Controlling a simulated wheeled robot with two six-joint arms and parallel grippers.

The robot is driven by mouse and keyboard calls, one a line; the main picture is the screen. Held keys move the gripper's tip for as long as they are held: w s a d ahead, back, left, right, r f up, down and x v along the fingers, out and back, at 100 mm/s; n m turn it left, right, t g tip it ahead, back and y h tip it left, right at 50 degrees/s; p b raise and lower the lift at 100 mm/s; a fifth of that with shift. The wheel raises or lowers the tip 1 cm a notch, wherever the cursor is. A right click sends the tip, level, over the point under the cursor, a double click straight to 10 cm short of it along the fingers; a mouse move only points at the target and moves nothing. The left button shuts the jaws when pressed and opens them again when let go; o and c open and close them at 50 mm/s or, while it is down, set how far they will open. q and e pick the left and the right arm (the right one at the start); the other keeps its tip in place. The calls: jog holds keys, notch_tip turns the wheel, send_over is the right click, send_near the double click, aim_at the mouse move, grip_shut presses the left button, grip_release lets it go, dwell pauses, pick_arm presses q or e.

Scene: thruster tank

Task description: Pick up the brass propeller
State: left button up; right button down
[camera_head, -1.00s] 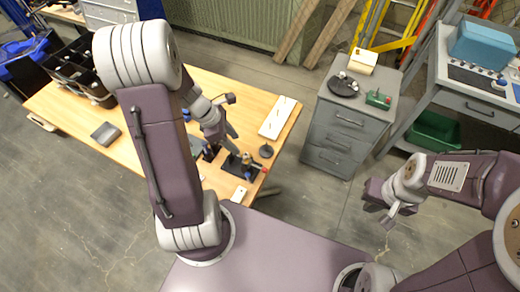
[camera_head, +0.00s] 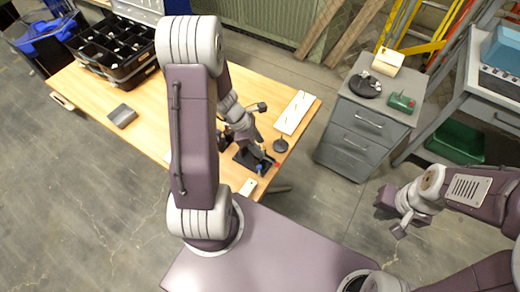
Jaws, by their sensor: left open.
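My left gripper (camera_head: 257,151) is open, pointing down at the right part of the wooden table, just over a dark base plate (camera_head: 244,159). A small blue part (camera_head: 260,168) shows beside the fingertips. I cannot make out the brass propeller now. The gripper covers the spot where a small brass-coloured thing showed earlier, and I cannot tell whether it touches it. My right gripper (camera_head: 388,212) hangs over the floor at the right, away from the table; its jaws are too unclear to read.
On the wooden table (camera_head: 150,142) are a black compartment box (camera_head: 108,58), a grey tray (camera_head: 122,116), a white board (camera_head: 296,112) and a round dark piece (camera_head: 280,146). A grey drawer cabinet (camera_head: 358,134) stands to the right.

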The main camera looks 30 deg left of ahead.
pick_arm(q)
jog(key=shift+s, duration=0.1)
jog(key=shift+c, duration=0.8)
jog(key=shift+s+a, duration=0.1)
grip_shut()
jog(key=shift+r, duration=0.1)
notch_tip(320, 180, up, 10)
jog(key=p, duration=0.3)
jog(key=shift+p, duration=0.3)
